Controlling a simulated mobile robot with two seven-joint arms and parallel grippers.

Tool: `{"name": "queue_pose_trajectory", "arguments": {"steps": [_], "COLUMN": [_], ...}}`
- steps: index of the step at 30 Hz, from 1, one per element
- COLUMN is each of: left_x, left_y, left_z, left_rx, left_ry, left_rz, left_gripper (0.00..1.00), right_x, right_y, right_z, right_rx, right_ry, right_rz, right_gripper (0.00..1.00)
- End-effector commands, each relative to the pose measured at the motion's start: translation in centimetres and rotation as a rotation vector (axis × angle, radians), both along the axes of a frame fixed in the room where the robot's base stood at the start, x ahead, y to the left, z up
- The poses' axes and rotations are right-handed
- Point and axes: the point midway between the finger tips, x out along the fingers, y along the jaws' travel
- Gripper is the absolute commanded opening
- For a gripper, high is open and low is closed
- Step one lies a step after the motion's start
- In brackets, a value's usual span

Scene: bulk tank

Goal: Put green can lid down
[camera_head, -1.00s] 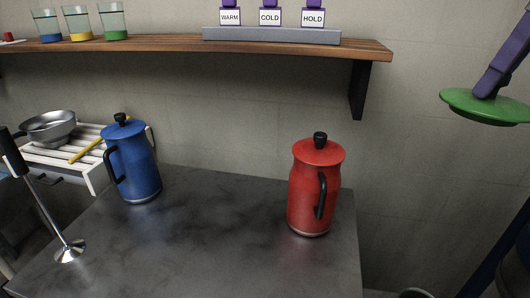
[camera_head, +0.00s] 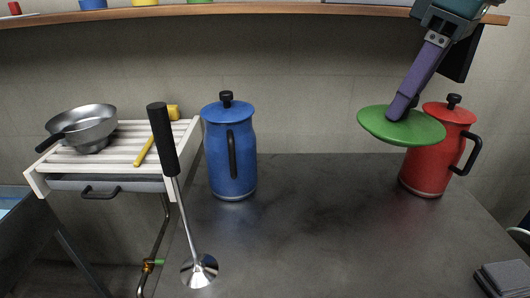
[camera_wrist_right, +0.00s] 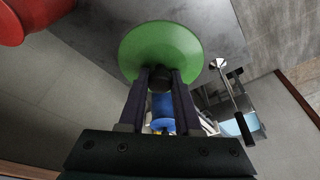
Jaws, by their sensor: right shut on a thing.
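The green can lid (camera_head: 398,128) is a round disc with a dark knob, held in the air above the dark tabletop (camera_head: 300,225). My right gripper (camera_head: 398,108) comes in from the upper right and is shut on the lid's knob. In the right wrist view the two fingers (camera_wrist_right: 160,90) clasp the dark knob, with the green lid (camera_wrist_right: 160,45) beyond them. In the head view the lid overlaps part of the red can (camera_head: 430,160), which has its own red lid. The blue can (camera_head: 231,160) stands upright with its lid on. My left gripper is not in view.
A steel plunger-like tool with a black handle (camera_head: 163,140) stands at the counter's front left. A white slatted rack (camera_head: 120,150) holds a steel pan (camera_head: 82,124) and a yellow-handled brush. Grey pads (camera_head: 503,278) lie at the right. The counter's middle is clear.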

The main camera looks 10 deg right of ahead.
Motion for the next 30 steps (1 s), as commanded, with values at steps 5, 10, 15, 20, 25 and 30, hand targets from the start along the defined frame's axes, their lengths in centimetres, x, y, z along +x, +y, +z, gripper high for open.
{"name": "queue_pose_trajectory", "arguments": {"steps": [5, 10, 15, 20, 25, 30], "left_x": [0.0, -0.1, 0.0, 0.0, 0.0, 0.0], "left_y": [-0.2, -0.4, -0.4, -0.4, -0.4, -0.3], "left_z": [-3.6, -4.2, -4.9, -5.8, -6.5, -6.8], "left_rx": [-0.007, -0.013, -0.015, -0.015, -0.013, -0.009], "left_ry": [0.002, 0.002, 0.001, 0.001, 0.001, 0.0], "left_rz": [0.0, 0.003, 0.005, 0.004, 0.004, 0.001], "left_gripper": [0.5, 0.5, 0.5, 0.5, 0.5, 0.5], "right_x": [-1.8, -2.4, -2.6, -2.5, -2.5, -2.4], "right_y": [1.0, 1.4, 1.5, 1.5, 1.5, 1.5], "right_z": [-4.9, -6.9, -11.4, -16.1, -19.9, -21.4], "right_rx": [0.004, 0.007, 0.007, 0.007, 0.007, 0.006], "right_ry": [0.002, 0.005, 0.01, 0.009, 0.005, 0.004], "right_rz": [0.005, 0.006, 0.005, 0.005, 0.007, 0.006], "right_gripper": [0.0, 0.0, 0.0, 0.0, 0.0, 0.0]}}
